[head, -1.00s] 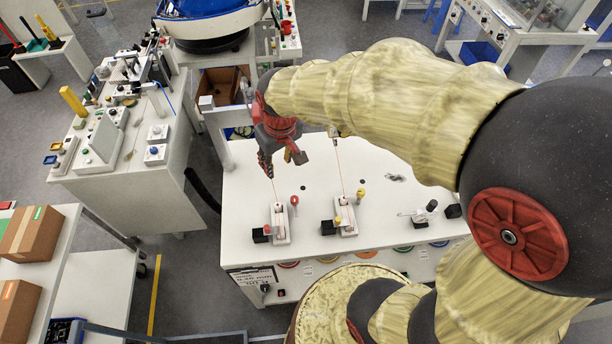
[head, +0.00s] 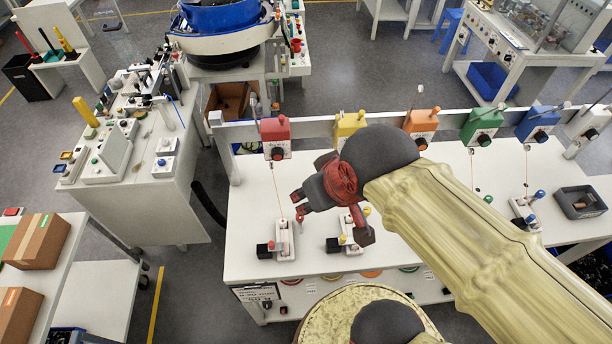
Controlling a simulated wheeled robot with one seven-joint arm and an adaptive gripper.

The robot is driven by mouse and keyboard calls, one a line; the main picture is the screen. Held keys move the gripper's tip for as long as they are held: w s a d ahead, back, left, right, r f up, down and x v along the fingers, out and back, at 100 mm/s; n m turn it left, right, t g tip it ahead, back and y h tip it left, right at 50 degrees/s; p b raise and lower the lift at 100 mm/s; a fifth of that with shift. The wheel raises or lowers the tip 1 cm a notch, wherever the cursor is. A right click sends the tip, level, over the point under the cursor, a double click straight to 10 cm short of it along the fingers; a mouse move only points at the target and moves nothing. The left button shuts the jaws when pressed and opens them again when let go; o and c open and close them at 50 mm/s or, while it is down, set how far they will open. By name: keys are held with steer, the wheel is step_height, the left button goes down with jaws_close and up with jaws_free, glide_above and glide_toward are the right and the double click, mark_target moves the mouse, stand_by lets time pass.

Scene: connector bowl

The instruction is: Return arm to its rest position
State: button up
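My arm reaches from the right edge toward the middle of the head view, above the white worktable (head: 255,212). My gripper (head: 300,207) is at the arm's left end, near the red-knobbed fixture (head: 284,240). It looks small and dark against the table, and whether its fingers are apart is unclear. I see nothing clearly held in it. The arm hides the middle of the table.
Red (head: 275,132), yellow (head: 347,125), orange (head: 421,122), green (head: 482,124) and blue (head: 538,122) boxes line the table's back rail. A yellow-knobbed fixture (head: 345,243) stands beside the red-knobbed one. A dark bowl-like tray (head: 580,202) sits at the right.

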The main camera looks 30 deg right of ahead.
step_height(320, 180, down, 18)
steer(key=b, duration=1.8)
